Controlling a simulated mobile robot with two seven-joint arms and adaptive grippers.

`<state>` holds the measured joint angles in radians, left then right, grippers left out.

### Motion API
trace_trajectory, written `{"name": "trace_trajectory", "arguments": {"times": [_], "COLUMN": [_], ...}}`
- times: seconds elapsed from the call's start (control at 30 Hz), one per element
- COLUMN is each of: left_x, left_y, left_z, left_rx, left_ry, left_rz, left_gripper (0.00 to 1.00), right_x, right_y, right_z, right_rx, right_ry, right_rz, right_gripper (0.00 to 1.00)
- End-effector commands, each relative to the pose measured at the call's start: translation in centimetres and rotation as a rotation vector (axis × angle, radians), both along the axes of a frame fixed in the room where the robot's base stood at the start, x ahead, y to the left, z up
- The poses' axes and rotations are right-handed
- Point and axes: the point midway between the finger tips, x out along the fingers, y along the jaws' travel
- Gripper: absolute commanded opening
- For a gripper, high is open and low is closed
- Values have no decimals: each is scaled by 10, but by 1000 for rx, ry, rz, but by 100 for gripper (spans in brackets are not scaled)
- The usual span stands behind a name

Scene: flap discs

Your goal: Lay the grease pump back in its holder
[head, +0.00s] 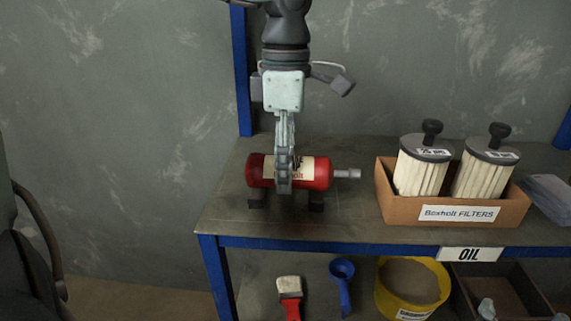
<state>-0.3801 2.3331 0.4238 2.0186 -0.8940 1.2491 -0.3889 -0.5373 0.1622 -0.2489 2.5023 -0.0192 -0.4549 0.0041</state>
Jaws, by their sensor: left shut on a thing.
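The grease pump (313,174) is a red cylinder with a pale label and a grey nozzle pointing right. It lies level over a small dark holder (317,200) on the left part of the upper shelf. My left gripper (284,180) comes down from above and is shut around the middle of the pump. The holder's dark feet show below both ends of the pump. I cannot tell whether the pump rests in the holder or hangs just above it. My right gripper is not in view.
A brown box (460,213) with two pleated filters stands right of the pump. Blue posts (241,75) frame the shelf (225,215). Shelf space left of the pump is clear.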

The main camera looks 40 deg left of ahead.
Motion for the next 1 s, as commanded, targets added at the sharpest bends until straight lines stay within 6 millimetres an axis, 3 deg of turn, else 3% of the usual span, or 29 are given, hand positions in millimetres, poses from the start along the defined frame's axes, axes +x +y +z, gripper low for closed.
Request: {"name": "trace_trajectory", "arguments": {"times": [0.87,0.9,1.0], "left_x": [0,0,0], "left_y": [0,0,0], "left_z": [-12,-11,-11], "left_rx": [0,0,0], "left_ry": [-2,-2,-1], "left_rz": [0,0,0], "left_gripper": [0,52,64], "right_x": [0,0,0], "right_y": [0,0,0], "right_z": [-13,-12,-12], "right_rx": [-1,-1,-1], "right_ry": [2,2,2], "right_rz": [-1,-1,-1], "right_gripper": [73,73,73]}}
